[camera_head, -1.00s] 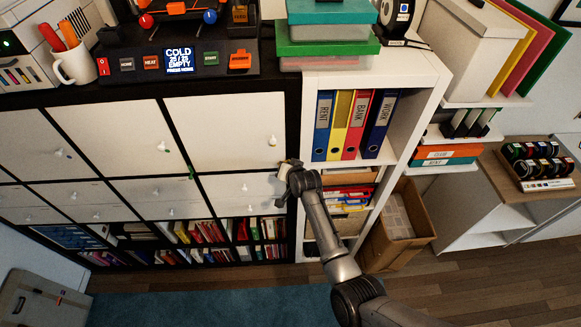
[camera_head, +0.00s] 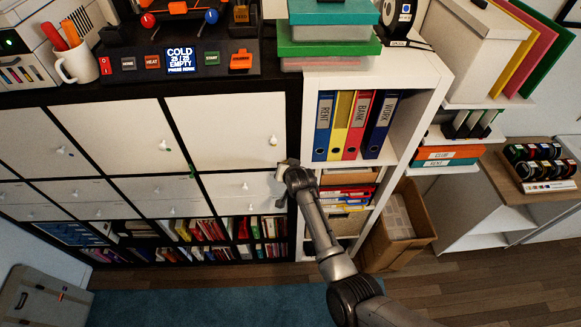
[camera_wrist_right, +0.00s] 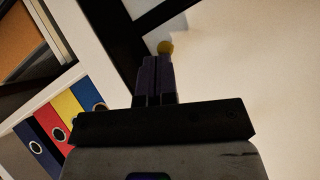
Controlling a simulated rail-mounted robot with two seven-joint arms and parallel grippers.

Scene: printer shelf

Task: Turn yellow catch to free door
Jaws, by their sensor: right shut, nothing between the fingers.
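The yellow catch (camera_wrist_right: 166,47) shows in the right wrist view as a small rounded piece at the edge of the white door (camera_wrist_right: 245,70), beside the dark frame. My right gripper (camera_wrist_right: 155,62) is shut and empty. Its fingertips are right by the catch and cover part of it; I cannot tell if they touch. In the head view my right gripper (camera_head: 282,171) is at the lower right corner of the white door (camera_head: 225,135), and the catch cannot be made out there. The door looks closed. My left gripper is not in view.
A pale knob (camera_head: 273,140) sits on the door. Drawers (camera_head: 235,185) and book shelves lie below. A white shelf with ring binders (camera_head: 352,125) stands right of the frame. A cardboard box (camera_head: 400,235) is on the floor.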

